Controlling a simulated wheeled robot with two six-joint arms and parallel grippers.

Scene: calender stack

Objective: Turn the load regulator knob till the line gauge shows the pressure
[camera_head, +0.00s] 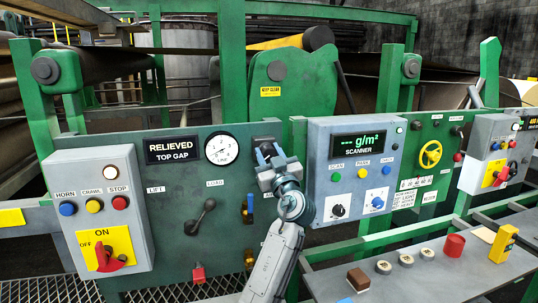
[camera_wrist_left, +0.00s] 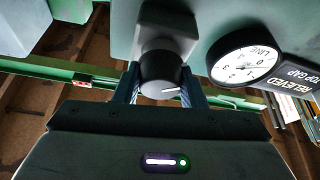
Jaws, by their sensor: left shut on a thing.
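The load regulator knob (camera_wrist_left: 160,76) is a dark round knob with a white pointer line, on a grey square block on the green panel. My left gripper (camera_head: 270,158) is shut on it. In the left wrist view one finger stands on each side of the knob. In the head view my gripper mostly hides it. The line gauge (camera_head: 221,148) is a round white dial with a black rim, left of my gripper. It also shows upside down in the left wrist view (camera_wrist_left: 245,60), marked LINE; its exact reading is too small to tell. My right gripper is not in view.
A RELIEVED TOP GAP sign (camera_head: 173,149) sits left of the gauge. A black lever (camera_head: 200,217) and blue-yellow valve handle (camera_head: 250,208) are below. The grey scanner box (camera_head: 352,170) stands close on the right. A bench (camera_head: 410,283) with small parts lies at lower right.

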